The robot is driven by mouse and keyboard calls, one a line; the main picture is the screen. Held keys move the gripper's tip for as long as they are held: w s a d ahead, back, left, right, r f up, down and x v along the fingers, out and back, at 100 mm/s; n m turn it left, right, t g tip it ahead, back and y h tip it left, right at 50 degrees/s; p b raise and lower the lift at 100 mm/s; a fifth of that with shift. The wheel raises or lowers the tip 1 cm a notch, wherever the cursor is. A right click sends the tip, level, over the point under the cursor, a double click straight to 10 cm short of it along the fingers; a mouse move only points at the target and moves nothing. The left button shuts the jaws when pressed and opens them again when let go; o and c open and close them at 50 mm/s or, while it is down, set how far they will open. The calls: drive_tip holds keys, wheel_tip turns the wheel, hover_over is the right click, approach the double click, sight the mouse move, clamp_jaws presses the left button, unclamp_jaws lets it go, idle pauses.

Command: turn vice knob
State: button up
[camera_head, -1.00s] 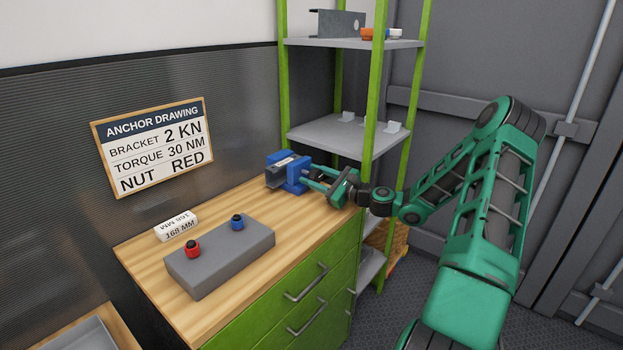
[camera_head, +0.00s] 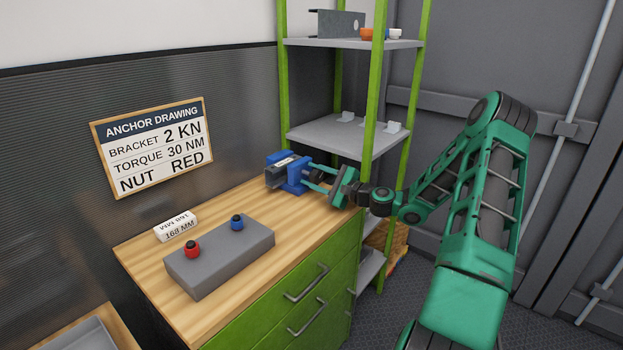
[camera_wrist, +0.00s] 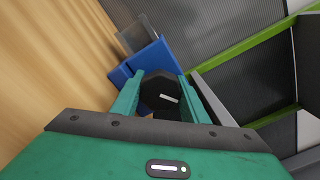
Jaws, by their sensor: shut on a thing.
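The blue vice (camera_head: 292,175) sits on the far end of the wooden workbench, by the shelf rack. It also shows in the wrist view (camera_wrist: 152,62) just beyond my fingers. A dark vice knob (camera_wrist: 160,88) with a pale mark fills the space between my fingertips. My gripper (camera_head: 312,174) reaches the vice from the right, and its green fingers (camera_wrist: 162,82) are shut on the knob's sides. In the head view the knob is mostly hidden by the fingers.
A grey block (camera_head: 222,257) with a red knob (camera_head: 192,249) and a blue knob (camera_head: 237,222) stands nearer on the bench (camera_head: 150,260). The green-posted shelf rack (camera_head: 375,90) rises close behind the vice.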

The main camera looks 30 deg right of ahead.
drive_tip(key=shift+w+a+r, duration=0.1)
drive_tip(key=o, duration=1.1)
drive_tip(key=shift+c, duration=0.2)
drive_tip(key=shift+f, duration=0.25)
drive_tip(key=shift+m, duration=0.3)
